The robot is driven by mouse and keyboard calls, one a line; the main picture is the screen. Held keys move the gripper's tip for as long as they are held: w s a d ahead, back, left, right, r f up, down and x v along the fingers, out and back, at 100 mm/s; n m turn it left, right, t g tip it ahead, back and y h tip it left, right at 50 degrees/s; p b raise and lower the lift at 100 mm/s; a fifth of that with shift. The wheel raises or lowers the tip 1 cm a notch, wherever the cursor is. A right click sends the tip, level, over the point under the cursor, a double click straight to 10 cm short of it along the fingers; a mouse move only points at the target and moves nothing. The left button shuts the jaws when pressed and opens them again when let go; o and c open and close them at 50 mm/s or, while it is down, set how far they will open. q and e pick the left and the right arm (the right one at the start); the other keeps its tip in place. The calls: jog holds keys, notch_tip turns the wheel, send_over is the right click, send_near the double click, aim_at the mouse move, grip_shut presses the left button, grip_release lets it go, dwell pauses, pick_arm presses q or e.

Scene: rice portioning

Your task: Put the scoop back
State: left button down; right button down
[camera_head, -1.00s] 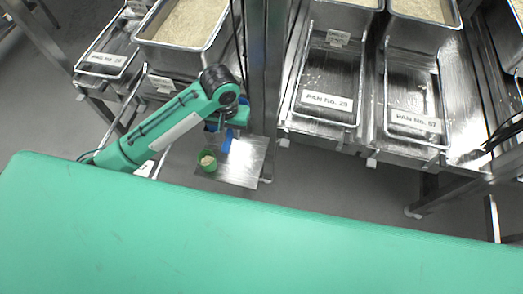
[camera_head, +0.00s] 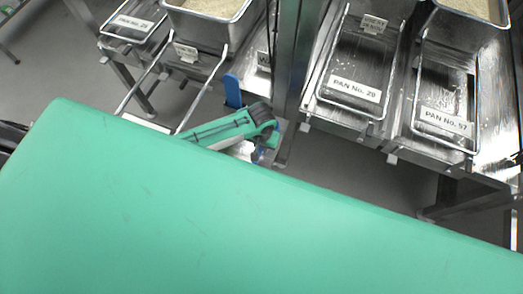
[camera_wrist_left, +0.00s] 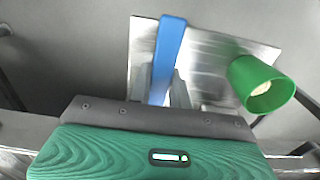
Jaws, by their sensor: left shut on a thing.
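My left gripper (camera_wrist_left: 167,92) is shut on a blue strip, which I take to be the scoop's handle (camera_wrist_left: 168,55). The strip reaches up from between the fingers in the left wrist view. The scoop's bowl cannot be made out. In the head view my left gripper (camera_head: 262,155) is partly hidden at the green edge in front. An upright blue piece (camera_head: 233,90) shows behind my left arm; I cannot tell whether it is the scoop. A green cup (camera_wrist_left: 255,75) with rice in it is to the right of the strip in the wrist view. My right gripper is out of view.
A metal plate (camera_wrist_left: 205,60) lies behind the strip and cup. Metal racks with labelled pans (camera_head: 355,75) stand to the right, and a rice-filled container (camera_head: 210,8) is at the back left. A dark upright post (camera_head: 290,60) stands close to my left arm.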

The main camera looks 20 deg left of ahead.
pick_arm(q)
jog(key=shift+f, duration=2.4)
jog(key=shift+f, duration=0.2)
jog(key=c, duration=1.3)
grip_release()
jog(key=shift+r, duration=0.15)
notch_tip(320, 180, up, 12)
jog(key=shift+r, duration=0.1)
